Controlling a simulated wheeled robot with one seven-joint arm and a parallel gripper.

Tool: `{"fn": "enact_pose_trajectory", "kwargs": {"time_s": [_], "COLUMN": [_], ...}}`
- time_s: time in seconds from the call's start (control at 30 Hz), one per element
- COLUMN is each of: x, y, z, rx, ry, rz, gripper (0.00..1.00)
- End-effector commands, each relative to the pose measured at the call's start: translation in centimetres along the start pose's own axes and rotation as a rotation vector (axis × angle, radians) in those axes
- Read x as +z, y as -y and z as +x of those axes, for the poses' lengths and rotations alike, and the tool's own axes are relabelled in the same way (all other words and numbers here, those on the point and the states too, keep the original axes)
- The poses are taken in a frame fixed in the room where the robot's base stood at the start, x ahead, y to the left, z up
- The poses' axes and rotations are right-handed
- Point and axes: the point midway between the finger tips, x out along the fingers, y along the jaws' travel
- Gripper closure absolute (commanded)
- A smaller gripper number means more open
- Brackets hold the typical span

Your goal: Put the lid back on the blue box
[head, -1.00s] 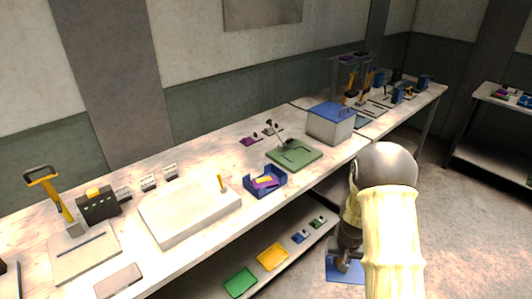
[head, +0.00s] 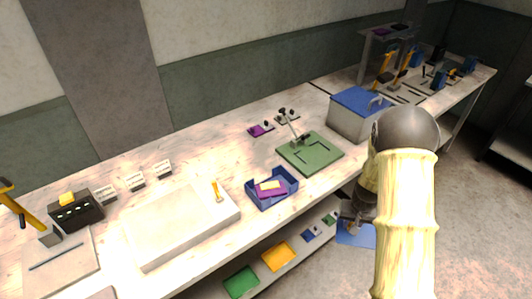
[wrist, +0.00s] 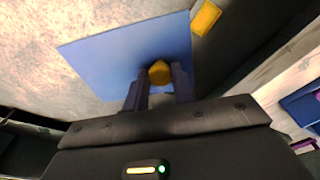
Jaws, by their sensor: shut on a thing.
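My gripper (wrist: 161,82) is shut on the yellow knob (wrist: 159,71) of a flat blue lid (wrist: 110,62). In the head view my gripper (head: 354,226) hangs low in front of the bench with the lid (head: 357,237) under it, below the bench top and over the floor. The open blue box (head: 259,200) sits near the bench's front edge, left of my gripper. Purple and yellow pieces lie in it. Part of the box also shows at the right edge of the wrist view (wrist: 300,103). My arm hides part of the scene behind it.
A grey box with a blue handled lid (head: 352,122) and a green plate with a clamp (head: 320,160) stand on the bench behind. A pale block (head: 180,235) lies left. The shelf below holds a green tray (head: 241,282) and a yellow tray (head: 278,256).

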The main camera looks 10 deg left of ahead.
Motion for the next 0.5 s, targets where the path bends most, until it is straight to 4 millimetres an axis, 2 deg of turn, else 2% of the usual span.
{"fn": "enact_pose_trajectory", "kwargs": {"time_s": [0.37,0.5], "x": [0.0,-0.09], "y": [-0.06,0.78], "z": [-0.01,-0.45], "rx": [0.0,-0.003], "ry": [0.0,0.0], "rz": [0.001,-0.018], "gripper": [0.96,0.96]}}
